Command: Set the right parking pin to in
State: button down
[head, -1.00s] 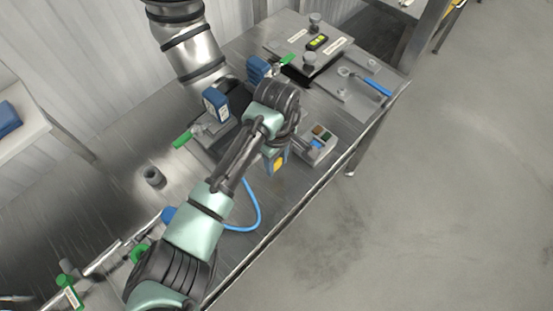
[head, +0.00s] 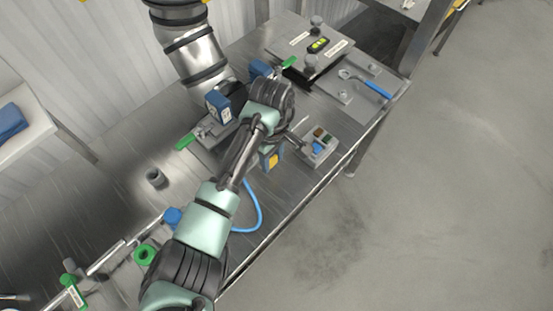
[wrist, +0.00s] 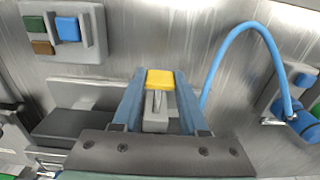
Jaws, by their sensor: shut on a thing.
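My gripper (wrist: 161,73) shows in the wrist view as two blue fingers, closed on a small yellow-topped piece (wrist: 160,79). This piece looks like the right parking pin's handle, with a grey stem below it. A light grey block sits under the stem, between the fingers. How far in the pin is, I cannot tell. In the head view, my gripper (head: 269,158) is low beside the bench fixture, with a yellow patch (head: 271,161) showing at it. My arm hides most of the fixture there.
A grey box with coloured buttons (head: 320,148) stands just right of my gripper. A blue hose (head: 258,208) curves below it. Blue units (head: 218,104) and a green handle (head: 186,142) are to the left. A blue-handled tool (head: 376,90) lies at the upper right.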

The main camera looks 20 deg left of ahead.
jog(key=shift+w+a+r+p, duration=0.4)
jog(key=shift+w+a+r, duration=0.15)
jog(key=shift+w+a, duration=0.15)
jog(key=shift+s+a+f, duration=0.1)
jog(key=shift+a+f, duration=0.1)
jog(key=shift+a, duration=0.1)
jog(key=c, duration=0.9)
grip_release()
jog(key=o, duration=0.5)
jog(key=shift+s+a+f, duration=0.1)
jog(key=shift+f, duration=0.15)
jog(key=shift+c, duration=0.2)
jog(key=shift+s+r, duration=0.1)
notch_tip(320, 180, up, 13)
